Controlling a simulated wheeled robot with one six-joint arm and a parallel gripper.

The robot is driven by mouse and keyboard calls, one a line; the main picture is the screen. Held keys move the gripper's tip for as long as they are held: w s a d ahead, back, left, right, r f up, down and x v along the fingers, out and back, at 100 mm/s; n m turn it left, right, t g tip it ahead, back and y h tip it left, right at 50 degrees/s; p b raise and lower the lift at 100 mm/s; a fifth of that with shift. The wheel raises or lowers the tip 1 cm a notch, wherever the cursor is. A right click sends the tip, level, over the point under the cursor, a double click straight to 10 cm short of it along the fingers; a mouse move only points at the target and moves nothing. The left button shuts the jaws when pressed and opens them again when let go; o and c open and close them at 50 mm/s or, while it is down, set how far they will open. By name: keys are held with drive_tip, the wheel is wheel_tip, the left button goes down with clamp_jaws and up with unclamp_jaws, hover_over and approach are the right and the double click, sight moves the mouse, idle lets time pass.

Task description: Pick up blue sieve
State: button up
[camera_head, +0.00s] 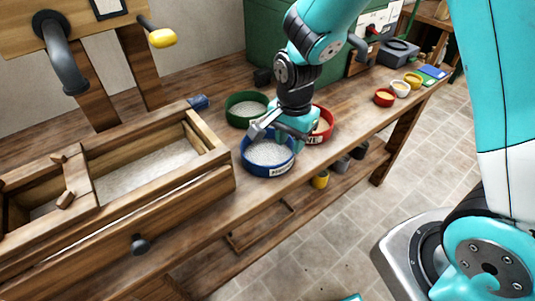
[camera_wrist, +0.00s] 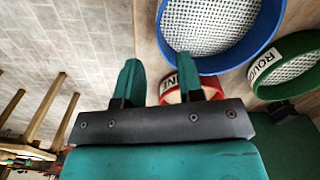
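The blue sieve (camera_head: 268,169), a round tub with pale mesh and a white label on its front, sits on the wooden bench near the front edge. In the wrist view the blue sieve (camera_wrist: 215,62) is at the top right. My gripper (camera_head: 272,132) is over its back part in the head view. In the wrist view my gripper (camera_wrist: 158,68) is open, its two fingers apart with nothing held.
A red sieve (camera_head: 325,124) and a green sieve (camera_head: 233,116) stand close behind the blue one. A wooden box (camera_head: 215,148) with pale flour stands just left. Small bowls (camera_head: 383,98) are farther right along the bench. The bench between is clear.

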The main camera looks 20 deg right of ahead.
sight(289, 158)
wheel_tip(289, 158, down, 8)
drive_tip(key=shift+r, duration=0.25)
clamp_jaws()
